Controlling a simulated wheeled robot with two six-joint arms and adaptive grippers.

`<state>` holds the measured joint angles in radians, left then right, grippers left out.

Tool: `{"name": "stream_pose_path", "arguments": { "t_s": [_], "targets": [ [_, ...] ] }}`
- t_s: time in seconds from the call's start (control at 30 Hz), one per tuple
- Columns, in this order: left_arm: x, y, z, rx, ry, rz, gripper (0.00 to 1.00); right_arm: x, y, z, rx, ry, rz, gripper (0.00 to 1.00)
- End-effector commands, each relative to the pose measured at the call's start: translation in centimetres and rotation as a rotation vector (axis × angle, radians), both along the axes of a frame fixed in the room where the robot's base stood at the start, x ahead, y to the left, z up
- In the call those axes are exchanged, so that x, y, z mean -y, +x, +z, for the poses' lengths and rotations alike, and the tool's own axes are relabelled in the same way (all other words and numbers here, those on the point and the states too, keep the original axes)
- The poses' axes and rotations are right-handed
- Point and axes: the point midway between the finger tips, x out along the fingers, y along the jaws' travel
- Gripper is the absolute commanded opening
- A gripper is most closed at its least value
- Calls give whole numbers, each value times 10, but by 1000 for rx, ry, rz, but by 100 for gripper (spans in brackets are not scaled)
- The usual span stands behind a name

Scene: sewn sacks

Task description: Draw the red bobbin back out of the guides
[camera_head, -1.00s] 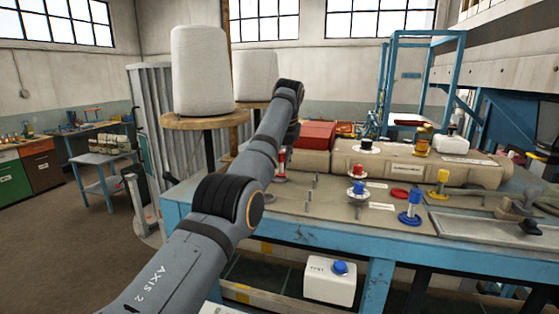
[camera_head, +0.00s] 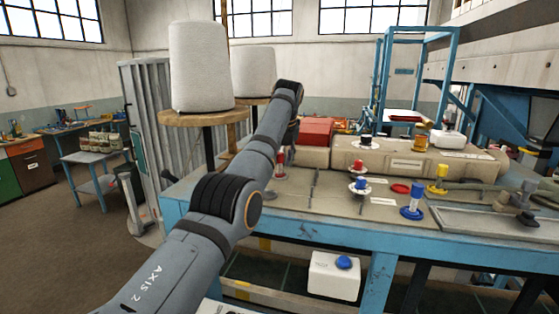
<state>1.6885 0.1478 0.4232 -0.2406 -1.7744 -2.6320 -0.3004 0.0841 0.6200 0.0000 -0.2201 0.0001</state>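The red bobbin (camera_head: 280,160) stands upright on the bench, just right of my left forearm. It has a pale flange at its foot. Thin upright metal pins (camera_head: 315,179), which look like guides, rise from the bench to its right. I cannot tell whether the bobbin sits between guides. My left arm reaches up from the lower left and bends down at the wrist behind itself. Its gripper is mostly hidden behind the arm, so its fingers and any grip cannot be made out. My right gripper is not in view.
A large white cone (camera_head: 198,70) stands behind my arm. A white box (camera_head: 333,277) sits below.

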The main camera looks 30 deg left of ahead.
Motion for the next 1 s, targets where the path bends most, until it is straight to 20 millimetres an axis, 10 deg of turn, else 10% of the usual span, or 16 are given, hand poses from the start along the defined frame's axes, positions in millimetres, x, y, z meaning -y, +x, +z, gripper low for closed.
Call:
{"name": "stream_pose_path", "arguments": {
  "t_s": [1.0],
  "targets": [
    [19,-22,69,0,0,0,49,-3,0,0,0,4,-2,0]
  ]
}}
